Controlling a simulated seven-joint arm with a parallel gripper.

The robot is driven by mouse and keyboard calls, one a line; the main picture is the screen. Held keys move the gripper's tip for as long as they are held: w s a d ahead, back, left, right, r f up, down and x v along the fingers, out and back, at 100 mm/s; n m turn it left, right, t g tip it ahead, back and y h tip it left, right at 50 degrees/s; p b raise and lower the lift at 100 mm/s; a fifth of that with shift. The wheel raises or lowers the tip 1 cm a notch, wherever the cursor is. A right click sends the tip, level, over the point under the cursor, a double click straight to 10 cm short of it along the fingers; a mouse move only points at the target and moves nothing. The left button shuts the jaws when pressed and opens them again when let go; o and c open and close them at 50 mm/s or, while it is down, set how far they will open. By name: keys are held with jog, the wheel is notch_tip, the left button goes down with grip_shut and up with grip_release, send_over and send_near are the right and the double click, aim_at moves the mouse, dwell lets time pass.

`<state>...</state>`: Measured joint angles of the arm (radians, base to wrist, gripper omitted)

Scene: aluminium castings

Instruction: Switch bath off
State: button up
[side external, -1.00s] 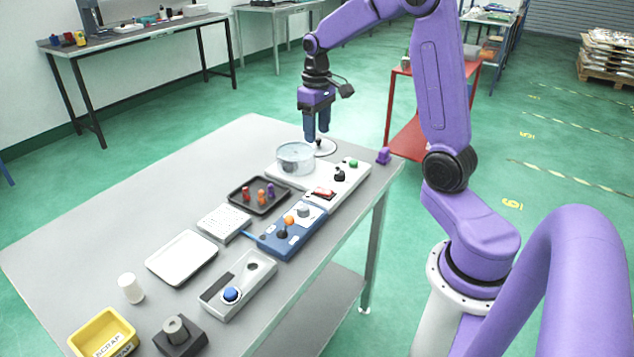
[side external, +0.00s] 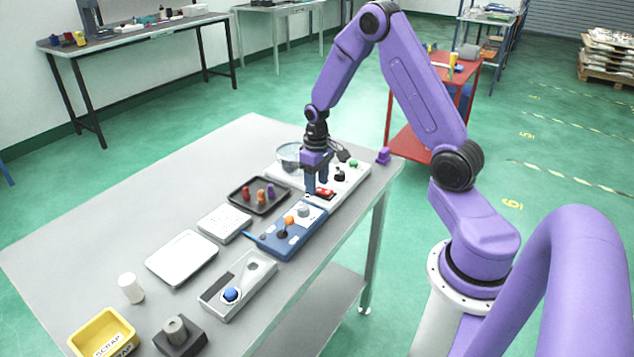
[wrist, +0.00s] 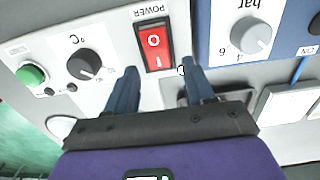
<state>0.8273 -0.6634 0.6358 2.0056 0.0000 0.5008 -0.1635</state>
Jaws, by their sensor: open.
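The bath is a white unit (side external: 345,187) with a clear round bowl (side external: 288,152) at its far left end. Its red rocker switch (side external: 326,193), labelled POWER, also shows in the wrist view (wrist: 154,45) with O and I marks. I cannot tell which half is pressed in. The bath's black °C knob (wrist: 83,64) and green button (wrist: 31,75) are left of the switch in the wrist view. My gripper (side external: 317,188) points down over the panel at the switch. Its two fingers (wrist: 158,67) are apart, one on each side of the switch's lower end, with nothing between them.
A blue unit (side external: 287,233) with a grey knob and orange parts stands close beside the bath. A dark tray (side external: 259,196) with small coloured pegs lies left of my gripper. A purple block (side external: 383,156) sits at the table's far right edge.

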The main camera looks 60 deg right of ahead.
jog(key=shift+f, duration=0.3)
grip_shut()
jog(key=shift+r, duration=0.1)
jog(key=shift+s+r+t, duration=0.1)
jog(key=shift+s+t, duration=0.05)
jog(key=shift+t, duration=0.6)
jog(key=shift+s+r+t, duration=0.1)
jog(key=shift+s+t, duration=0.05)
jog(key=shift+t, duration=0.6)
